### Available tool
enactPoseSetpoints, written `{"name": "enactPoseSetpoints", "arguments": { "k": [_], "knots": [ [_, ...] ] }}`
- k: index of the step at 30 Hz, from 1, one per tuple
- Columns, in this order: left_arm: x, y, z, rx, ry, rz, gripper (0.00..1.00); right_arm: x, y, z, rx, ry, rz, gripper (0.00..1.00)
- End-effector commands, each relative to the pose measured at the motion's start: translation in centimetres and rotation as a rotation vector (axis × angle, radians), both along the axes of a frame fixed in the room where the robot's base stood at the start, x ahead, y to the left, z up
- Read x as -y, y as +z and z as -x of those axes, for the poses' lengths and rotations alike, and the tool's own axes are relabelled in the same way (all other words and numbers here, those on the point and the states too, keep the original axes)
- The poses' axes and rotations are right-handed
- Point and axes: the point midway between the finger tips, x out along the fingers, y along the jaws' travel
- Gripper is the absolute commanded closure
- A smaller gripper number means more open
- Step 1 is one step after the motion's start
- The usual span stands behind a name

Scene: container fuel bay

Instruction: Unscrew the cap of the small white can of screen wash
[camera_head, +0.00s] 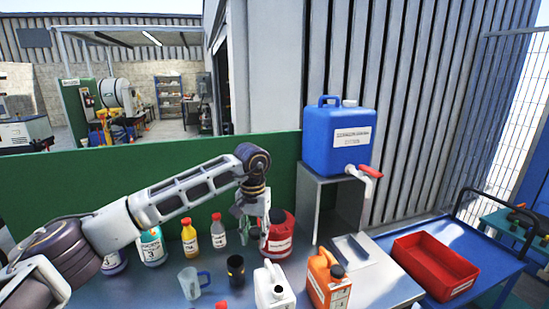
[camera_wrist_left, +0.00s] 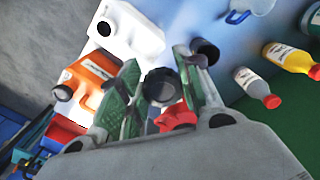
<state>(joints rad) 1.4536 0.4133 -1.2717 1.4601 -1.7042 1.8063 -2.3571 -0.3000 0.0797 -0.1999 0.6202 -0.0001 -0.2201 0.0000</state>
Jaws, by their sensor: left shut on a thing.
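The small white can (camera_head: 273,289) stands at the front middle of the bench, and it also shows in the left wrist view (camera_wrist_left: 130,30). A dark round spot marks its top; I cannot tell whether this is a cap or an open mouth. My left gripper (camera_head: 251,226) is behind and above the white can, apart from it, close to the red can (camera_head: 280,236). My right gripper is not in view.
An orange can (camera_head: 328,284) with a black cap stands right of the white can. A dark cup (camera_head: 236,271) and a clear jug (camera_head: 192,283) stand left. Bottles line the back. A blue container (camera_head: 338,140) sits on a stand; a red tray (camera_head: 436,264) lies right.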

Motion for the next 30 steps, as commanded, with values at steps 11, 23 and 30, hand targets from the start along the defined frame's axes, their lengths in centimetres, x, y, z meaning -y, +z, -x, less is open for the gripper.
{"name": "enactPoseSetpoints", "arguments": {
  "k": [11, 23, 30],
  "knots": [
    [-4.7, -4.0, 0.4, -0.001, 0.062, 0.001, 0.94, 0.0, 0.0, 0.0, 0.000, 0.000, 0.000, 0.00],
    [-9.4, -8.3, 1.5, 0.000, 0.126, 0.000, 0.94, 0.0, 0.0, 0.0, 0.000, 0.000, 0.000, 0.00],
    [-12.2, -11.0, 2.4, -0.002, 0.169, -0.001, 0.94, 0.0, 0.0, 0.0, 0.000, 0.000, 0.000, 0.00]
  ]
}}
